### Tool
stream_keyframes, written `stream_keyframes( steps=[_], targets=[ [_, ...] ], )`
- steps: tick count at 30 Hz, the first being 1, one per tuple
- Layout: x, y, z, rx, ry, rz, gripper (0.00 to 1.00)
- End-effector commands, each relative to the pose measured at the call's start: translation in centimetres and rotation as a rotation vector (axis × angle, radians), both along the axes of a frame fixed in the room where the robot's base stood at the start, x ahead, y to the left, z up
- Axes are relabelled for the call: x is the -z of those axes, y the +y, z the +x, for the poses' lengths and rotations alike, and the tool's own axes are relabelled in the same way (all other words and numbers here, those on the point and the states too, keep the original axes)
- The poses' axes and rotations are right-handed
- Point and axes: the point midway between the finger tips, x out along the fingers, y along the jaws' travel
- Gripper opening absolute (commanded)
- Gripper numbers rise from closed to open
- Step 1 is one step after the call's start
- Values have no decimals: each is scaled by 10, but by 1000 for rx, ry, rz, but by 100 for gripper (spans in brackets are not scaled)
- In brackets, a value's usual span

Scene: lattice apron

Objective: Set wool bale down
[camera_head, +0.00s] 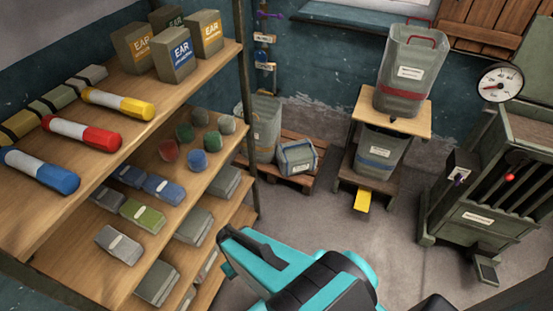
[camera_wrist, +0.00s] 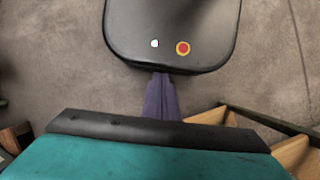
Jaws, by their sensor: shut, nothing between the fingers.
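A small grey-blue strapped bundle with a white label (camera_head: 298,157), which looks like the wool bale, rests on a wooden pallet (camera_head: 293,180) on the floor by the back wall. It sits beside a taller grey-green container (camera_head: 262,128). My teal and black gripper (camera_head: 246,250) is in the lower middle of the head view, in front of the shelf's right side and well apart from the bundle. It is shut and empty. In the wrist view, a black bar and teal body (camera_wrist: 155,130) fill the bottom, and no bale shows.
A wooden shelf unit (camera_head: 215,68) with boxes, coloured cylinders and packs stands at left. A two-level stand (camera_head: 417,118) holds two grey bins, with a yellow pedal (camera_head: 363,201) below. A green slatted machine (camera_head: 470,205) stands at right. Concrete floor (camera_head: 330,225) between is clear.

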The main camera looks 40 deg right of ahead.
Motion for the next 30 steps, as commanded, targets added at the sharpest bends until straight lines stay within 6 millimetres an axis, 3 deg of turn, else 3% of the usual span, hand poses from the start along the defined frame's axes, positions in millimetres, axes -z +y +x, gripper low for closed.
stream_keyframes(
  steps=[1,6,30],
  targets=[
    [-16,7,-9,1,25,5,0],
    [-33,18,-27,16,81,15,0],
    [-33,20,-29,16,90,16,0]
  ],
)
